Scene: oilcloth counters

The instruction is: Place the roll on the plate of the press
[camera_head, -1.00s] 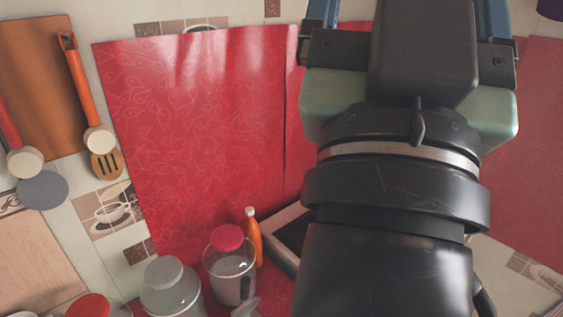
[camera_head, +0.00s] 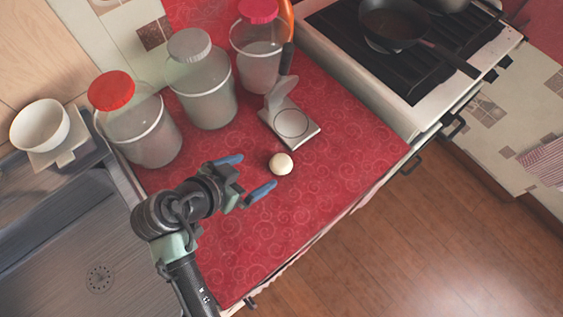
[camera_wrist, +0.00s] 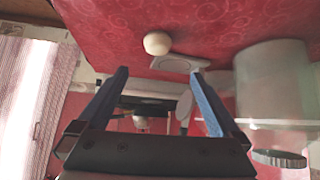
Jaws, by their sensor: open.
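The roll (camera_head: 281,163), a small pale round ball, lies on the red oilcloth counter just beyond my fingertips. The press (camera_head: 291,123), a grey device with a round plate and a raised lever, stands just behind the roll, apart from it. My gripper (camera_head: 250,176) is open and empty, with its two blue fingers pointing toward the roll. In the wrist view the roll (camera_wrist: 157,43) shows beyond the open fingers, and the press (camera_wrist: 178,63) is just beside it.
Several lidded jars (camera_head: 203,92) stand along the back of the counter. A stove (camera_head: 390,60) with a pan (camera_head: 393,23) is at the right. A sink (camera_head: 85,245) is at the left, with a white bowl (camera_head: 39,126) above it. The front red counter (camera_head: 330,185) is clear.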

